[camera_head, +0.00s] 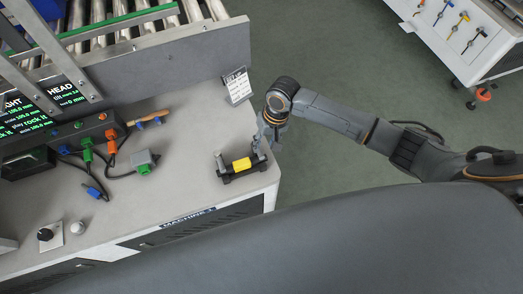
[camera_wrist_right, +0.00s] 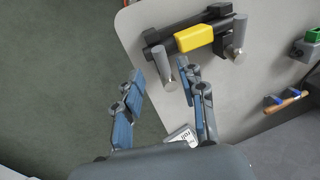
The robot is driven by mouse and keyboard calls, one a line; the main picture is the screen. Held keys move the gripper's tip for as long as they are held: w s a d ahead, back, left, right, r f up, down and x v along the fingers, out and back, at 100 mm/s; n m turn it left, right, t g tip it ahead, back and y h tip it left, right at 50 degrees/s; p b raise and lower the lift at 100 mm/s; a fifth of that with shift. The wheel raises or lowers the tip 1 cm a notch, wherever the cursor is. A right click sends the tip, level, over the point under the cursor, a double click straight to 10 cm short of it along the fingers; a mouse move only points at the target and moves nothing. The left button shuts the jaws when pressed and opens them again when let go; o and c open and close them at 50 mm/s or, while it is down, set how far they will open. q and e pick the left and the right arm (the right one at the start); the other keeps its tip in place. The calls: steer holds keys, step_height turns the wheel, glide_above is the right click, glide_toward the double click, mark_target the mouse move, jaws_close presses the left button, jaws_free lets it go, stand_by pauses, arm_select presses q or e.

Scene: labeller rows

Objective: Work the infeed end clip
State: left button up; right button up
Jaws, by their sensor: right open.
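A black bar fixture with a yellow middle piece, which looks like the end clip (camera_head: 242,165), sits at the right corner of the grey bench. The right wrist view shows its yellow piece (camera_wrist_right: 194,38) between black ends and two silver posts. My right gripper (camera_head: 268,142) is just beyond the clip's right end in the head view. My left gripper is out of view.
The grey bench (camera_head: 195,125) holds a conveyor with rollers (camera_head: 150,22), a white label card (camera_head: 238,86), cables, a grey connector (camera_head: 145,161) and an orange-handled tool (camera_head: 148,119). A white tool cart (camera_head: 480,40) stands across the open green floor.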

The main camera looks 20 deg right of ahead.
mark_target(261, 153)
steer(key=shift+a+f, duration=0.2)
steer(key=shift+f, duration=0.7)
steer(key=shift+a+f, duration=0.15)
steer(key=shift+f, duration=0.7)
steer(key=shift+a+f, duration=0.2)
steer(key=shift+f, duration=0.7)
jaws_close()
